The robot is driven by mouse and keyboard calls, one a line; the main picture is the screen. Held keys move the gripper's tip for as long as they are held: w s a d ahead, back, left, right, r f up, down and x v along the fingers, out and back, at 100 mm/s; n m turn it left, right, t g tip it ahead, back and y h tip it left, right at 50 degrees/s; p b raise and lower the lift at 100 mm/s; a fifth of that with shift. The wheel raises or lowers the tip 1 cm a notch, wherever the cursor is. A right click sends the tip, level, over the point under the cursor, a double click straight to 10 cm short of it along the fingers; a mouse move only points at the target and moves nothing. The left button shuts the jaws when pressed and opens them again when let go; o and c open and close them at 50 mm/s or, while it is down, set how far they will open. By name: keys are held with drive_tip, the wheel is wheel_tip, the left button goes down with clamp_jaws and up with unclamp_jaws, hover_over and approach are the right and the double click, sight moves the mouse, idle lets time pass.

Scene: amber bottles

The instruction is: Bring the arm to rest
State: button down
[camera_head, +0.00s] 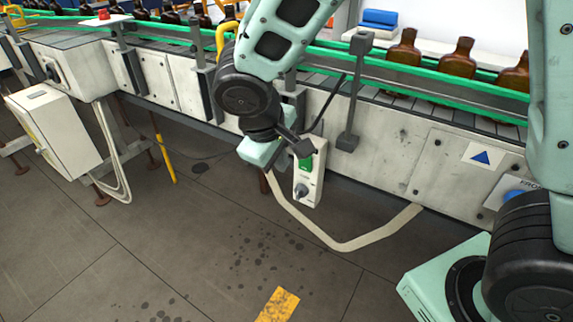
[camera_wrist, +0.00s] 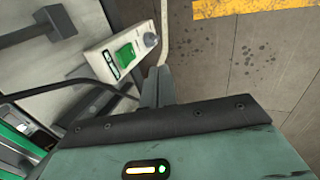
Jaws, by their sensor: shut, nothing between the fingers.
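My gripper (camera_head: 305,152) hangs at the end of my arm in front of the conveyor's side panels in the head view. Its dark fingers are together and hold nothing. In the wrist view the closed fingers (camera_wrist: 158,80) point toward the floor beside a white control box. That control box (camera_head: 313,182), with a green patch and a grey knob, sits just below and behind the fingertips in the head view. It also shows in the wrist view (camera_wrist: 108,62). I cannot tell whether the fingers touch it.
Amber bottles (camera_head: 457,60) stand on the green-railed conveyor (camera_head: 440,97) behind my arm. A pale hose (camera_head: 345,246) loops below the control box. A grey post with a block (camera_head: 347,142) stands to its right. A white cabinet (camera_head: 52,130) is at left. The floor in front is clear.

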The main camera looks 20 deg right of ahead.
drive_tip(key=shift+v, duration=0.95)
drive_tip(key=shift+s+a+f, duration=0.1)
drive_tip(key=shift+f, duration=0.05)
